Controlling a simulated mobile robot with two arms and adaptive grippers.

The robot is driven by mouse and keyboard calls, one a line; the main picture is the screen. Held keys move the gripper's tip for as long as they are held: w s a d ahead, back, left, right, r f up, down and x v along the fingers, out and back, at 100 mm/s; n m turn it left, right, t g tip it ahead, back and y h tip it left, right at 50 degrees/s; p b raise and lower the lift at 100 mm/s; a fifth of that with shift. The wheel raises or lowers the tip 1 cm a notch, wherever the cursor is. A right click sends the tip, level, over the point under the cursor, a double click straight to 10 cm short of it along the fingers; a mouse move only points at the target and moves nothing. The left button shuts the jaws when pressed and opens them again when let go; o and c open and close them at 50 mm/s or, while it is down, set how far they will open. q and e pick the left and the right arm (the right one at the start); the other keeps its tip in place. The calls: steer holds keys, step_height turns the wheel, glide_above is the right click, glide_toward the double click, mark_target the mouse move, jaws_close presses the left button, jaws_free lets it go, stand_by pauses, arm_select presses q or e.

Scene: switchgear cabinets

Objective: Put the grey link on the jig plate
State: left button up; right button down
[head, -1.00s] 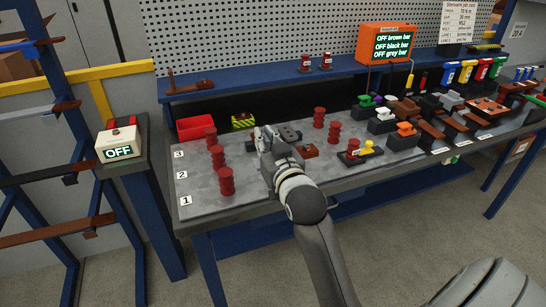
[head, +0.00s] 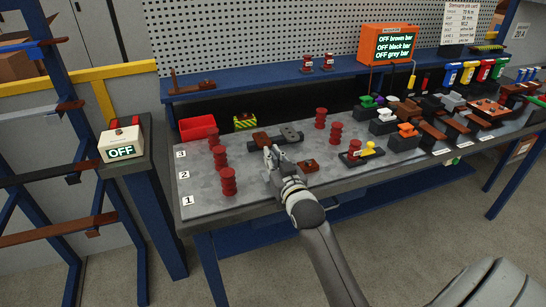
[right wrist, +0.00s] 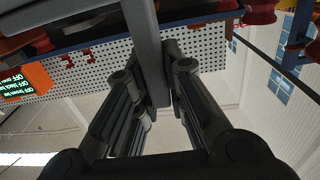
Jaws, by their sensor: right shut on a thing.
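My right gripper (head: 270,151) is over the grey bench top in the head view, shut on a dark grey bar, which I take for the grey link (right wrist: 148,42). In the right wrist view the bar runs up from between the fingers. In the head view the fingers hide most of what they hold. Just beyond them is a low dark assembly with a brown block (head: 261,138) and a dark grey block (head: 291,132). I take this for the jig plate, but cannot be sure. Whether the held bar touches it cannot be told. My left gripper is not in view.
Red ribbed posts (head: 228,181) stand left, others (head: 335,133) right. A small brown block (head: 308,165) and a black base (head: 362,155) with red and yellow parts lie right of the gripper. A red bin (head: 198,127) is at the back. The front left bench is clear.

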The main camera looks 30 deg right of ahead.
steer(key=shift+r, duration=0.15)
steer(key=c, duration=1.8)
jaws_free()
steer(key=shift+f, duration=0.25)
steer(key=shift+c, duration=0.2)
steer(key=o, duration=0.3)
steer(key=shift+o, duration=0.2)
steer(key=shift+s+r, duration=0.1)
steer(key=shift+r, duration=0.1)
steer(key=b+v, duration=0.1)
steer(key=v, duration=1.1)
steer(key=shift+a, duration=0.1)
